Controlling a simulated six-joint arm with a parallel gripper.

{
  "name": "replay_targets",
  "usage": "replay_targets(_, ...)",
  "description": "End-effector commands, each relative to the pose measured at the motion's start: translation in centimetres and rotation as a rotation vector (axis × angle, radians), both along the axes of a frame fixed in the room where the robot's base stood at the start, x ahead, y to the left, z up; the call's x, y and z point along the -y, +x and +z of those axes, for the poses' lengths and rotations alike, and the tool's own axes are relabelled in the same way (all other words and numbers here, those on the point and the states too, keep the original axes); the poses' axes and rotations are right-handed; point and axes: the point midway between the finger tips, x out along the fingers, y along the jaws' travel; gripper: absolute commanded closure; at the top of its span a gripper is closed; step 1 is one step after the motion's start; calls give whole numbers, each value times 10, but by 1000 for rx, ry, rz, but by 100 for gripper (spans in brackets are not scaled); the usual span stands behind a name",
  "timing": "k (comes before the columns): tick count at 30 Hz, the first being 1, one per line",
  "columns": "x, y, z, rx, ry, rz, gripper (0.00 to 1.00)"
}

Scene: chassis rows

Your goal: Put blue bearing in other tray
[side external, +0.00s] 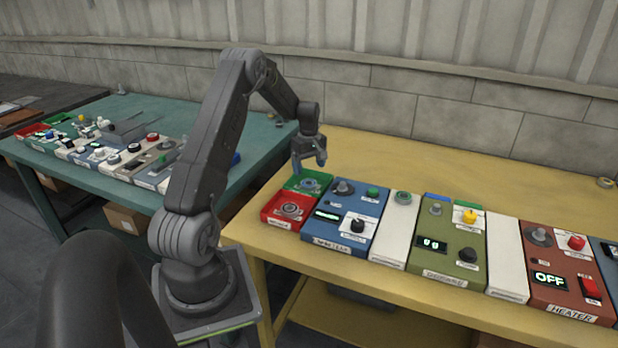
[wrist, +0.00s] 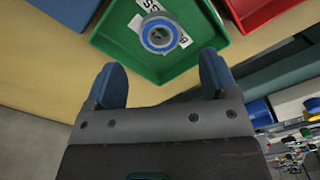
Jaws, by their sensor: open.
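A blue-ringed bearing (wrist: 159,33) lies in the green tray (wrist: 190,62), beside a white label. In the side external view the bearing (side external: 310,183) shows small in the green tray (side external: 324,176). The red tray (side external: 277,223) adjoins the green one on its near side and holds a grey ring-shaped bearing (side external: 291,209). A corner of the red tray (wrist: 262,10) shows at the top right of the wrist view. My gripper (side external: 309,163) is open and empty above the green tray. In the wrist view its blue fingers (wrist: 161,82) are spread apart, with the bearing ahead of them.
A blue panel (side external: 368,207) with knobs stands just right of the trays, followed by a white block (side external: 394,240), a green panel (side external: 468,262) and a red heater panel (side external: 565,250). A teal table (side external: 95,172) with more panels is at left.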

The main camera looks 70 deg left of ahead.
Motion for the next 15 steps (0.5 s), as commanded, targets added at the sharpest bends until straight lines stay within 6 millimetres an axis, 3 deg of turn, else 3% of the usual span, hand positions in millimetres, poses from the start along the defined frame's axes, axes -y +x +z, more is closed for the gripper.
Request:
replay_targets(6, -1, 0, 42, 2, 2, 0, 21)
replay_targets(11, 0, 0, 57, 1, 1, -1, 21)
replay_targets(15, 17, 8, 77, 12, 16, -61, 21)
